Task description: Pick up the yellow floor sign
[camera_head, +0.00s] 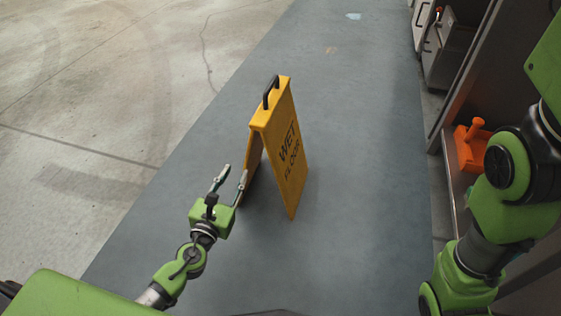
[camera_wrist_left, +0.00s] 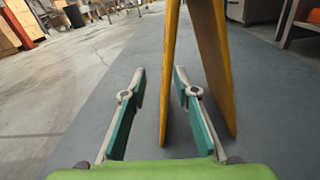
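The yellow floor sign (camera_head: 282,150) stands upright and spread on the grey-blue floor, with a black handle on top and the words "WET FLOOR" on its right panel. My left gripper (camera_head: 231,178) is open, low beside the left edge of the sign.
An orange object (camera_head: 470,145) sits on a low shelf at the right, by a dark cabinet side. A grey metal unit (camera_head: 440,50) stands at the upper right. Pale concrete (camera_head: 90,90) lies left of the painted strip. The floor around the sign is clear.

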